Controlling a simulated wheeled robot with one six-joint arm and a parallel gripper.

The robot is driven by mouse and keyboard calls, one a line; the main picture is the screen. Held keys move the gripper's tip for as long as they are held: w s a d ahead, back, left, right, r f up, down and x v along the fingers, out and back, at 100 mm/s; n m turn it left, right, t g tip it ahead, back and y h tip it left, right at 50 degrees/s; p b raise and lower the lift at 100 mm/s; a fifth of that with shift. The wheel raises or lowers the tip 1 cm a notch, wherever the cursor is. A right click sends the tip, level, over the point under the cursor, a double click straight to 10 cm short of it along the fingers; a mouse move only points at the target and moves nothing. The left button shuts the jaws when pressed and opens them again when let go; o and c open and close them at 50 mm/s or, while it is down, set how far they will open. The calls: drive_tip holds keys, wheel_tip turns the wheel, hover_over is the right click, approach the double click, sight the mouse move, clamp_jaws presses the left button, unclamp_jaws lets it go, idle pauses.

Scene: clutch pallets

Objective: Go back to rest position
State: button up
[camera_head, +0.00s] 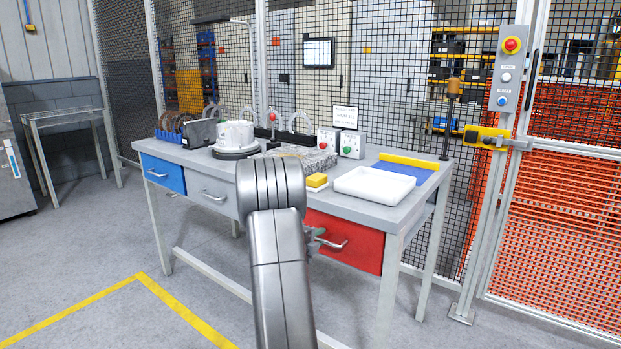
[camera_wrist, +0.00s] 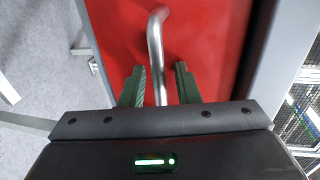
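The red drawer (camera_head: 362,252) is in the right part of the workbench front and looks shut in the head view. Its metal handle (camera_head: 330,243) shows just right of my arm. In the wrist view the red drawer front (camera_wrist: 215,40) fills the middle, and the handle (camera_wrist: 155,40) reaches down between my fingers. My gripper (camera_wrist: 161,86) is open, with a finger on each side of the handle and a visible gap to each. In the head view my gripper is mostly hidden behind my grey arm.
A blue drawer (camera_head: 163,174) is at left. Mesh fencing stands behind. The floor (camera_head: 110,265) at left is clear.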

drive_tip(key=shift+f+v, duration=0.15)
drive_tip(key=shift+v, duration=0.6)
drive_tip(key=shift+f+v, duration=0.15)
drive_tip(key=shift+v, duration=0.6)
